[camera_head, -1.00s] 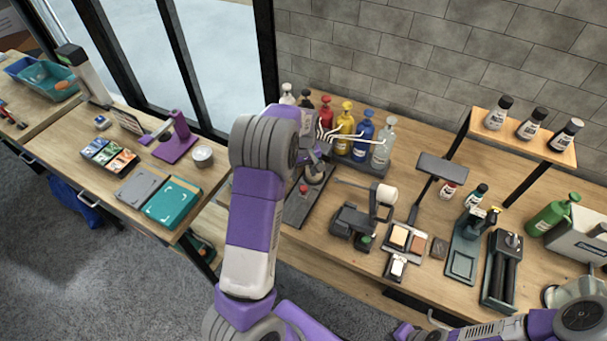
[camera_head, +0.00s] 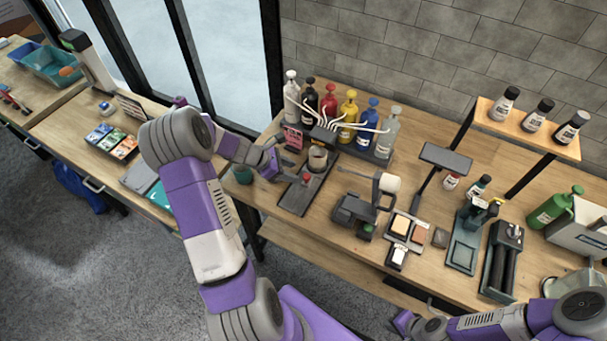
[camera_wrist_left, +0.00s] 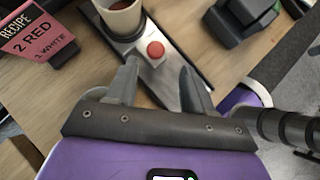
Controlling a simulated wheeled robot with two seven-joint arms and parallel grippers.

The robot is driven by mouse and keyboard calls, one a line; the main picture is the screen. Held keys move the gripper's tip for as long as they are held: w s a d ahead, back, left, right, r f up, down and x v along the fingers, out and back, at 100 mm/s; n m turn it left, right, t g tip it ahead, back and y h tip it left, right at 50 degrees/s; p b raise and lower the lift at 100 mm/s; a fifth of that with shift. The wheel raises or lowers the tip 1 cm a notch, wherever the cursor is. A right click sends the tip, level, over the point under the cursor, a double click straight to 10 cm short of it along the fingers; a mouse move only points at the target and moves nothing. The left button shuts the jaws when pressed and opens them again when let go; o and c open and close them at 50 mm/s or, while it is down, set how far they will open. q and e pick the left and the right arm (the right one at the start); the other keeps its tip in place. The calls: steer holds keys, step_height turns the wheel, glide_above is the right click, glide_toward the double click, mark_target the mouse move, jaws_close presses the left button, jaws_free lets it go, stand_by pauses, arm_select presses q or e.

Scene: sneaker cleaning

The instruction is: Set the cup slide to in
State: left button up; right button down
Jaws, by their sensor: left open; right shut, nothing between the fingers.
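The cup slide (camera_head: 293,200) is a dark, narrow track on the table, left of centre in the head view. A pale cup (camera_head: 317,158) with dark contents stands at its far end, by the pump bottles. A red button (camera_wrist_left: 156,49) sits on the slide in front of the cup. My left gripper (camera_wrist_left: 160,88) is open and empty, with its fingertips near the button end of the slide in the left wrist view. In the head view my left gripper (camera_head: 272,160) is just left of the slide.
Several pump bottles (camera_head: 349,120) with white spouts stand behind the slide. A pink recipe card (camera_wrist_left: 35,38) is left of the cup. A dark machine (camera_head: 355,212) stands right of the slide. A teal cup (camera_head: 243,174) is near the table's left edge.

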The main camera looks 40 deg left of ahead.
mark_target(306, 176)
arm_select(q)
steer(key=shift+n, duration=0.5)
steer(key=x, duration=0.7)
steer(key=shift+w+a+f+b, duration=0.1)
steer(key=shift+w+a+b, duration=0.1)
steer(key=shift+b, duration=0.2)
jaws_close()
steer(key=shift+a, duration=0.1)
